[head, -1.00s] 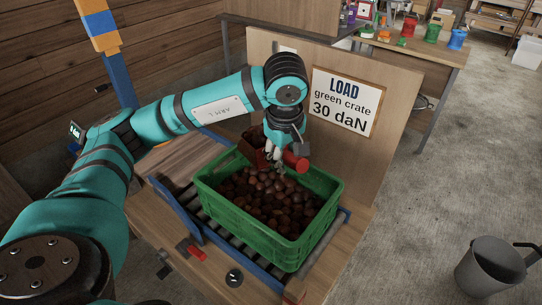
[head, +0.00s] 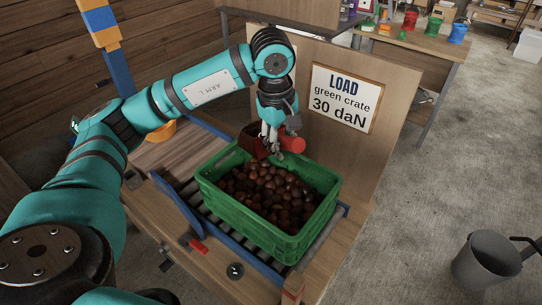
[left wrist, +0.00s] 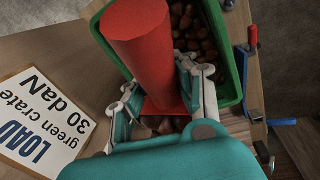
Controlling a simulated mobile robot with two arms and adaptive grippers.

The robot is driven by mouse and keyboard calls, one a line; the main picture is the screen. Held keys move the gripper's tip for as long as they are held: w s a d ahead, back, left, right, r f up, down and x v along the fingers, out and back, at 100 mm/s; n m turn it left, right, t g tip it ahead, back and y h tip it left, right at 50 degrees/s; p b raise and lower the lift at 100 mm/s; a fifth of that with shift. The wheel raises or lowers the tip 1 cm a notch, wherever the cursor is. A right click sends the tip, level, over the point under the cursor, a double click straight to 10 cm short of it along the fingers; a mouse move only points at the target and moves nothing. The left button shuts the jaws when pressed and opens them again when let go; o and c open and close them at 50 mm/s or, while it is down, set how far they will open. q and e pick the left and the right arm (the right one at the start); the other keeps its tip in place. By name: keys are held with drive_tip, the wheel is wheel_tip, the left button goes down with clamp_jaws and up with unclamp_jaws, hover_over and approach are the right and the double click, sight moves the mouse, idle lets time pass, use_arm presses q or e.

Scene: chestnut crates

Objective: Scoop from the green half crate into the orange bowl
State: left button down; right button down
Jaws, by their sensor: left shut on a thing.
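The green half crate (head: 262,222) holds many brown chestnuts (head: 270,192) and stands upright on a roller stand. My left gripper (head: 272,142) is shut on a red scoop's handle (head: 292,144), above the crate's far side. The handle also shows in the left wrist view (left wrist: 138,50). The dark red scoop pan (head: 252,139) is just left of the fingers. Brown lumps (left wrist: 165,124) show beyond the fingers in the left wrist view; I cannot tell if they lie in the pan. The orange bowl (head: 161,133) is partly hidden behind my left arm. My right gripper is not in view.
A wooden board with a load sign (head: 343,98) stands right behind the crate. Blue rails (head: 178,205) flank it, with a red lever (head: 198,247) in front. A grey bucket (head: 484,262) is on the floor at right. Coloured containers (head: 433,27) stand on a back table.

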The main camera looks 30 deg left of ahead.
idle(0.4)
use_arm(q)
wheel_tip(320, 180, down, 7)
drive_tip(key=s+d+t+y+b, duration=0.1)
drive_tip(key=d+t+y+b, duration=0.1)
drive_tip(key=y+b, duration=0.2)
drive_tip(key=shift+s+d+b, duration=0.15)
drive_tip(key=shift+d+b, duration=0.2)
drive_tip(key=shift+b, duration=1)
drive_tip(key=shift+r+m, duration=0.1)
drive_tip(key=shift+m, duration=0.2)
